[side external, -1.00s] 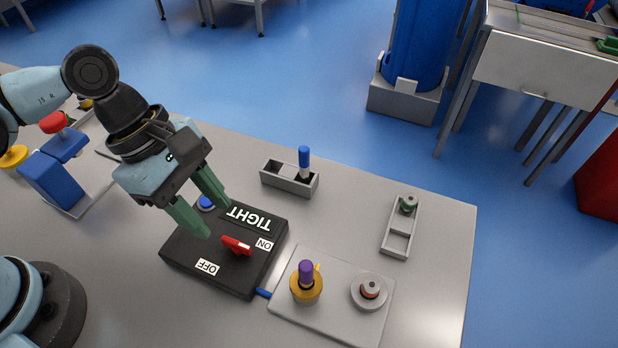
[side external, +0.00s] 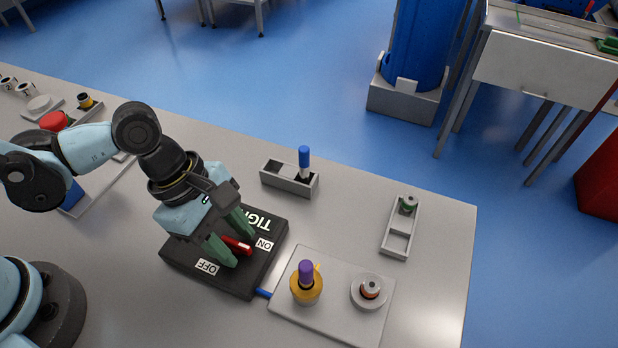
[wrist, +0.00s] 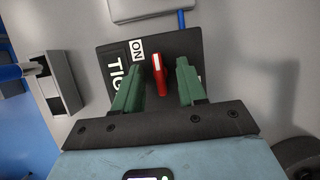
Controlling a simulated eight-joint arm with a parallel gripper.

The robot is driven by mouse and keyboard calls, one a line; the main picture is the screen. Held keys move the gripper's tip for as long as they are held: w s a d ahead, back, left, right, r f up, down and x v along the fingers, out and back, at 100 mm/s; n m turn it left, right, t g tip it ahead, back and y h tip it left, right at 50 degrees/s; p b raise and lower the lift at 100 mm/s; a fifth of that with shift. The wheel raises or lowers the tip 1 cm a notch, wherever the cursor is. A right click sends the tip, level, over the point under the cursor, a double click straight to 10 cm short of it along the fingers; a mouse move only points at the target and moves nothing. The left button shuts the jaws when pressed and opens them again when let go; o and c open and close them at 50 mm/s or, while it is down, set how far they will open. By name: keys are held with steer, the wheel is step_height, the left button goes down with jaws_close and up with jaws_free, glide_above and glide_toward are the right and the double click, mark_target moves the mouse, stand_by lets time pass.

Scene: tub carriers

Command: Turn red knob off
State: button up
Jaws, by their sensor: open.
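The red knob (side external: 238,245) is on the black box (side external: 232,283), which carries ON and OFF labels. Its white-marked end points toward the ON label (side external: 264,244). The OFF label (side external: 207,267) is at the box's front left. My gripper (side external: 238,242) is open and low over the box, with its green fingers on either side of the knob. In the wrist view the knob (wrist: 158,80) stands between the spread fingers (wrist: 157,85), with gaps to both.
A grey plate (side external: 335,325) with a yellow-and-purple piece (side external: 306,284) and a round grey piece (side external: 369,291) lies right of the box. A grey holder (side external: 288,181) with a blue-capped piece (side external: 304,160) stands behind. Another tray (side external: 397,245) is further right.

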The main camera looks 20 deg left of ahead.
jaws_close()
steer(key=shift+m, duration=0.4)
steer(key=m+g, duration=0.1)
steer(key=m, duration=0.2)
steer(key=shift+w+m+g, duration=0.15)
steer(key=shift+m+g, duration=0.25)
steer(key=m, duration=0.2)
steer(key=m+g+y, duration=0.1)
steer(key=m, duration=0.1)
steer(key=shift+w+d+m+g, duration=0.1)
steer(key=shift+m+g, duration=0.2)
steer(key=m+y, duration=0.1)
steer(key=m, duration=0.1)
steer(key=m+y, duration=0.1)
steer(key=m, duration=0.1)
steer(key=shift+d+g, duration=0.1)
steer(key=shift+g, duration=0.2)
steer(key=m, duration=0.2)
steer(key=m+y, duration=0.1)
steer(key=m, duration=0.1)
steer(key=shift+d+m+y, duration=0.1)
steer(key=shift+m+y, duration=0.2)
